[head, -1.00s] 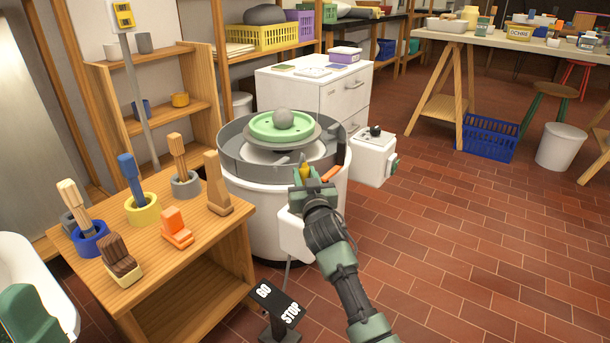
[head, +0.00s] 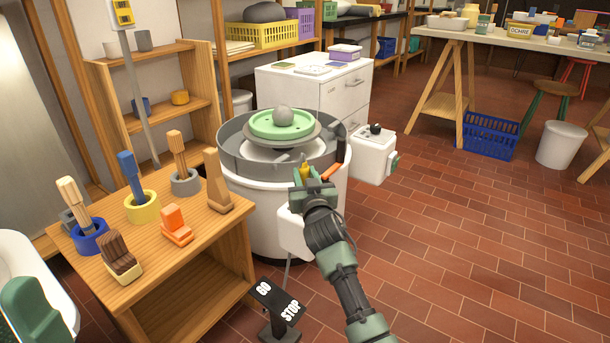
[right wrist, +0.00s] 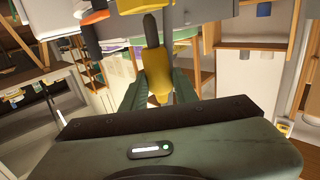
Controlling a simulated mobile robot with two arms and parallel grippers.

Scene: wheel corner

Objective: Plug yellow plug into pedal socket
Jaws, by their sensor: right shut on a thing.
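My right gripper (head: 306,182) is at the near side of the white potter's wheel (head: 258,222), by the grey splash pan's rim. It is shut on the yellow plug (head: 304,172). In the right wrist view the yellow plug (right wrist: 157,73) stands between the green fingers, with a dark part pointing away from the gripper. That dark part points at another yellow piece (right wrist: 143,5) at the picture's top; I cannot tell whether they touch. I cannot make out the pedal socket for sure. The GO/STOP pedal (head: 277,305) stands on the floor below.
An orange piece (head: 332,172) sits right of the plug at the wheel's side. A wooden table (head: 150,262) with brushes in pots stands at left. A white box (head: 373,158) is behind right.

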